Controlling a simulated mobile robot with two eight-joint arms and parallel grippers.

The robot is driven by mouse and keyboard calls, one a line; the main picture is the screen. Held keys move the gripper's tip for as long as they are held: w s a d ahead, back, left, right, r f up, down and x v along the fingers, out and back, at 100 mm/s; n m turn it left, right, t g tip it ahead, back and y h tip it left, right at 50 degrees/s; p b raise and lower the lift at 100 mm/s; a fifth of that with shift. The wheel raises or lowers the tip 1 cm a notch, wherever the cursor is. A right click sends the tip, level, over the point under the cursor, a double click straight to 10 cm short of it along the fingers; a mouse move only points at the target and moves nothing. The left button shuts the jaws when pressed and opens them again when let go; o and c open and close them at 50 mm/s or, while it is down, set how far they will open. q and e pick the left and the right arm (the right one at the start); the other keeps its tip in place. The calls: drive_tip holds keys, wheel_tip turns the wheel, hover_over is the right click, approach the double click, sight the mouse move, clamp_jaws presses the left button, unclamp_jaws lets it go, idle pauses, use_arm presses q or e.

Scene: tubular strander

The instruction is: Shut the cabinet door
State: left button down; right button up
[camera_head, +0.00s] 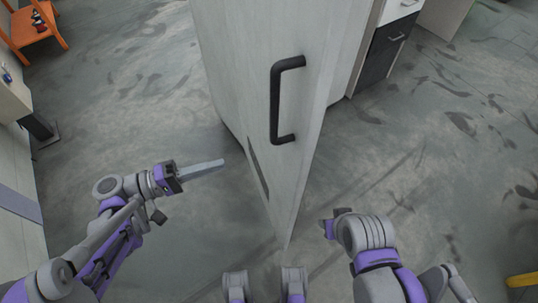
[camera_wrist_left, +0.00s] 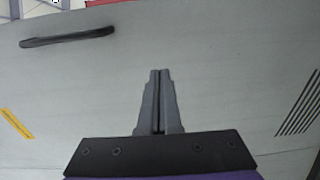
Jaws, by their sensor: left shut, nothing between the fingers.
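The cabinet door (camera_head: 240,75) is a tall light grey panel standing open in the middle of the head view, its free edge toward me. In the left wrist view the door face (camera_wrist_left: 225,70) fills most of the picture, with the handle (camera_wrist_left: 67,37) at upper left and the fingertips in front. My right arm is right of the door; its fingers are not clearly visible.
A cabinet with drawers (camera_head: 390,40) stands behind the door at upper right. An orange chair (camera_head: 35,28) is at upper left, and a grey bench (camera_head: 12,100) runs along the left edge. A yellow object (camera_head: 522,280) lies at lower right. The floor is clear on both sides of the door.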

use_arm(q)
drive_tip(key=x, duration=1.4)
drive_tip(key=shift+r+b, duration=0.2)
drive_tip(key=shift+b, duration=0.15)
drive_tip(key=shift+w, duration=0.15)
